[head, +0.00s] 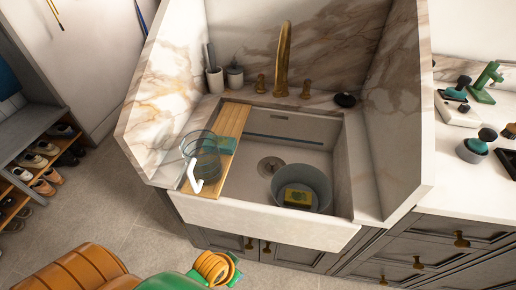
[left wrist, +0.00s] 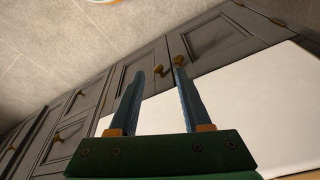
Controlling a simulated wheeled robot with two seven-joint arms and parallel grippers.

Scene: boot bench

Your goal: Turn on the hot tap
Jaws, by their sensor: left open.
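A tall brass spout (head: 284,55) rises behind the white sink (head: 270,224). A brass tap handle (head: 260,84) stands left of the spout and another brass tap handle (head: 306,90) stands right of it. No hot or cold mark is legible, and no water shows. My left gripper (left wrist: 159,73) is open and empty in the left wrist view, its two blue fingers apart in front of the grey cabinet doors and the white sink front. In the head view my left arm is low at the bottom, well away from both handles. My right gripper is not in view.
A wooden board (head: 232,122) spans the basin's left side, with a glass jug (head: 199,152) and a teal sponge (head: 226,145) on it. A grey bowl (head: 318,182) holding a yellow-green block (head: 298,197) sits in the basin. Marble panels (head: 170,85) flank the sink. A black item (head: 345,100) lies right of the taps.

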